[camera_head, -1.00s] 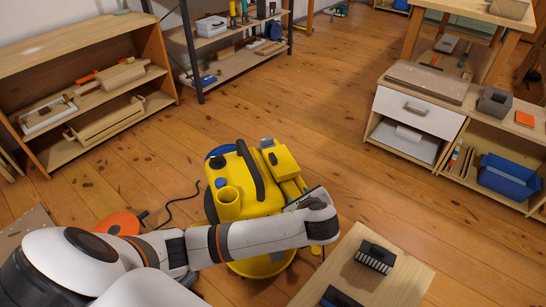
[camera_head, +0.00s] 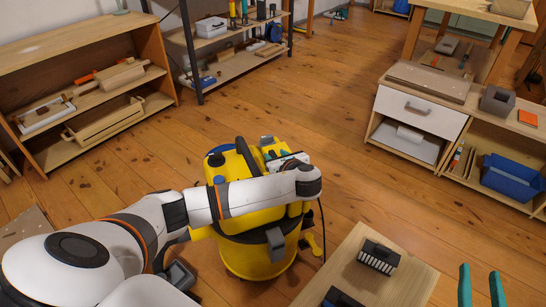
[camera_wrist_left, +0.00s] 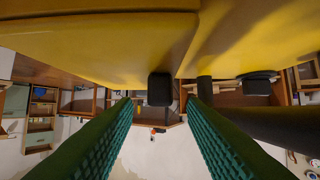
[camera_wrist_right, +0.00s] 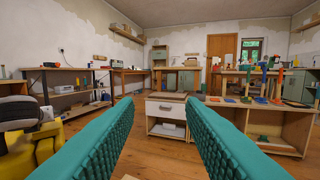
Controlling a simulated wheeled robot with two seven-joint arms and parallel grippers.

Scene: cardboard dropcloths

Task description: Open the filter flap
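A yellow vacuum (camera_head: 252,255) with a black handle and a grey clip stands on the floor. My left arm crosses its top and hides much of it, so I cannot make out the filter flap in the head view. My left gripper (camera_head: 283,157) is at the vacuum's far upper side, mostly hidden by my arm. In the left wrist view, its green fingers (camera_wrist_left: 162,105) are apart under the yellow housing (camera_wrist_left: 100,45), with a small black block (camera_wrist_left: 160,88) showing between them. My right gripper (camera_head: 481,288) is open and empty at lower right; it also shows in the right wrist view (camera_wrist_right: 160,105).
A low wooden table (camera_head: 400,285) with a brush (camera_head: 378,256) stands right of the vacuum. A white drawer unit (camera_head: 416,112) is further right, and wooden shelves (camera_head: 80,60) are at left. Open wooden floor lies behind the vacuum.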

